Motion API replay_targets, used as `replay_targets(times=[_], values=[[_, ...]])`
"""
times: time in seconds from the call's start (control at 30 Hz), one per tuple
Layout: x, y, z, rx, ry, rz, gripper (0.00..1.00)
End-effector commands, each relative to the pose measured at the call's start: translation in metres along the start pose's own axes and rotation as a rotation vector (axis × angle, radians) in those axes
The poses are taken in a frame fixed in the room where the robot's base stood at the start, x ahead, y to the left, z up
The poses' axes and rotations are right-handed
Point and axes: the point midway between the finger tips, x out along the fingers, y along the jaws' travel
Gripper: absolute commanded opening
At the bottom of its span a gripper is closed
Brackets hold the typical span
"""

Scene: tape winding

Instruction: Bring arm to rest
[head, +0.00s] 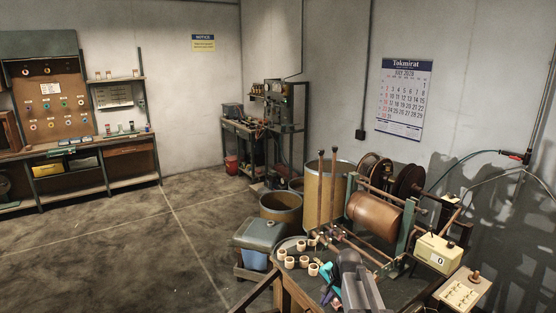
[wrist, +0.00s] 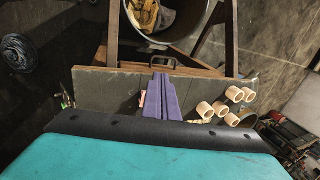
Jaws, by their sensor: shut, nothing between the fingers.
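My gripper (wrist: 161,79) shows in the wrist view as two purple fingers pressed together, with nothing between them. It points out over a grey-brown worktop (wrist: 105,88). In the head view my gripper (head: 328,298) is small and partly hidden by my grey arm link at the bottom centre, low over the bench. Several pale rings (wrist: 234,93) lie on the worktop to the right of the fingers in the wrist view, apart from them. The rings (head: 290,262) also show in the head view, just left of my arm.
A winding machine with a brown drum (head: 375,214) stands close behind and right of my arm. A cream box with a dial (head: 437,253) and a switch panel (head: 463,292) are at the right. Barrels (head: 281,208) stand behind the bench. The floor at left is open.

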Motion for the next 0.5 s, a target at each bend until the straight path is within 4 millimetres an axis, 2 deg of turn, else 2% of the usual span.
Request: replay_targets(times=[0.03,0.3,0.5], values=[[0.006,0.018,0.013,-0.063,-0.006,0.026,0.0],[0.034,0.093,0.061,-0.441,-0.054,0.15,0.0],[0.045,0.139,0.089,-0.68,-0.104,0.221,0.0]])
